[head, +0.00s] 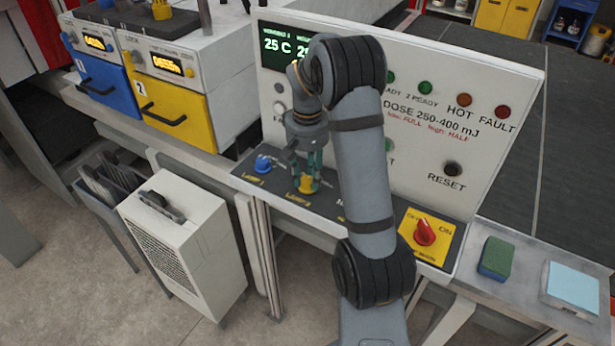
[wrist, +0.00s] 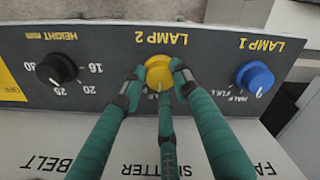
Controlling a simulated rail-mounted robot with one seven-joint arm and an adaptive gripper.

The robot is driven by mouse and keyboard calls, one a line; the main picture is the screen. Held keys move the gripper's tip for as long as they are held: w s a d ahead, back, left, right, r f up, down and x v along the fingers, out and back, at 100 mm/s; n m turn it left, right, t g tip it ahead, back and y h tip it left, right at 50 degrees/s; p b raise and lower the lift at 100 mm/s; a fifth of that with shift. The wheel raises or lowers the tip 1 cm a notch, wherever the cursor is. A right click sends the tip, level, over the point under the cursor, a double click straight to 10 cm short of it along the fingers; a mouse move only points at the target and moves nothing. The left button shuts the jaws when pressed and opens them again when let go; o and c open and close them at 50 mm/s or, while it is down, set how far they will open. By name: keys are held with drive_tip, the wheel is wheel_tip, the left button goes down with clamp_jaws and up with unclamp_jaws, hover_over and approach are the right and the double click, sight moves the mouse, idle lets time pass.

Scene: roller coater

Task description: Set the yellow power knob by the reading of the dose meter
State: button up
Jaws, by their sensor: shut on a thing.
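The knob's pointer and scale are mostly hidden by the fingers. Two meters stand at the upper left: one on the blue unit (head: 95,42) and one on the yellow unit (head: 167,64) marked 2, whose lit orange digits are too small to read surely.
A blue LAMP 1 knob (wrist: 254,79) and a black HEIGHT knob (wrist: 56,69) flank the yellow knob. The upright panel (head: 440,85) reads "DOSE 250-400 mJ", low FULL, high HALF. A red switch (head: 425,232) is at the strip's right end. My arm hides part of the panel.

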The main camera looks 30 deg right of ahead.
sight(307, 179)
drive_tip(key=o, duration=1.2)
drive_tip(key=shift+c, duration=0.2)
wheel_tip(307, 179, up, 12)
idle(0.3)
wheel_tip(307, 179, down, 12)
idle(0.5)
